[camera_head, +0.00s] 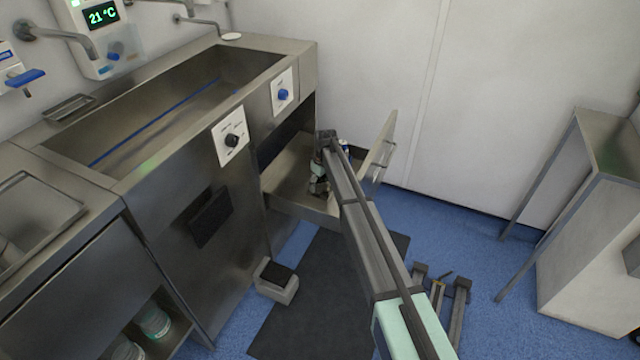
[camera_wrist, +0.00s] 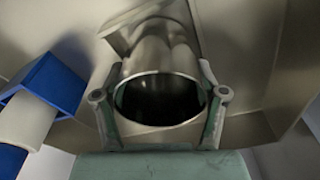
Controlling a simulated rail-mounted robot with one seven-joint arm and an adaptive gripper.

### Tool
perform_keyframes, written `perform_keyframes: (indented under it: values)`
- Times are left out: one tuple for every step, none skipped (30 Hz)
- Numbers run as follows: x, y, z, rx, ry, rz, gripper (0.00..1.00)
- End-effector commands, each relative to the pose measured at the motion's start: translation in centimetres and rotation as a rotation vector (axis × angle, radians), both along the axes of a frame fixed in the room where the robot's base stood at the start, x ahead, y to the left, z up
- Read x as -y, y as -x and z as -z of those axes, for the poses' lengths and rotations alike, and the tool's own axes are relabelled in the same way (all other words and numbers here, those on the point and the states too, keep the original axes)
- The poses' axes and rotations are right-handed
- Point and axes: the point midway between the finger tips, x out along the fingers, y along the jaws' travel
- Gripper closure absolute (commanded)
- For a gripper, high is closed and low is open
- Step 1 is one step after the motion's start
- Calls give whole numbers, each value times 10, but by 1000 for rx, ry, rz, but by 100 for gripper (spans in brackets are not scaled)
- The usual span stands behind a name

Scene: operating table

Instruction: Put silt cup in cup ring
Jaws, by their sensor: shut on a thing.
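The silt cup (camera_wrist: 160,65) is a shiny metal cylinder with a dark open mouth toward the wrist camera. My gripper (camera_wrist: 160,108) has one finger on each side of the cup near its rim and is shut on it. In the head view, my gripper (camera_head: 320,187) is low over the open metal drawer (camera_head: 285,180) under the sink unit, and the cup is too small and covered to make out there. I cannot make out the cup ring in either view.
A blue and white object (camera_wrist: 42,95) is close at the left of the wrist view. The drawer's raised front panel (camera_head: 382,150) stands right of my arm. The steel sink unit (camera_head: 190,190) is to the left. A small box (camera_head: 277,282) and a dark mat (camera_head: 310,310) lie on the floor.

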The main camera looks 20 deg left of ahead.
Motion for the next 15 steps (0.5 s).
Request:
perform_keyframes:
  values:
    - [0, 0, 0, 0, -1, 0, 69]
    - [0, 0, 0, 0, -1, 0, 69]
    - [0, 0, 0, 0, -1, 0, 69]
    - [0, 0, -1, 0, -1, 0, 69]
    - [0, 0, -1, 0, 0, 0, 69]
    - [0, 0, 0, 0, 0, 0, 69]
    - [0, 0, 0, 0, 0, 0, 69]
    - [0, 0, 1, 0, 0, 0, 69]
    - [0, 0, 2, 0, 0, 0, 69]
    - [0, 0, 3, 0, 0, 0, 69]
    - [0, 0, 3, 0, 0, 0, 26]
    - [0, 0, 3, 0, 0, 0, 12]
    - [0, 0, 3, 0, 0, 0, 4]
    - [0, 0, 3, 0, 0, 0, 4]
    - [0, 0, 3, 0, 0, 0, 4]
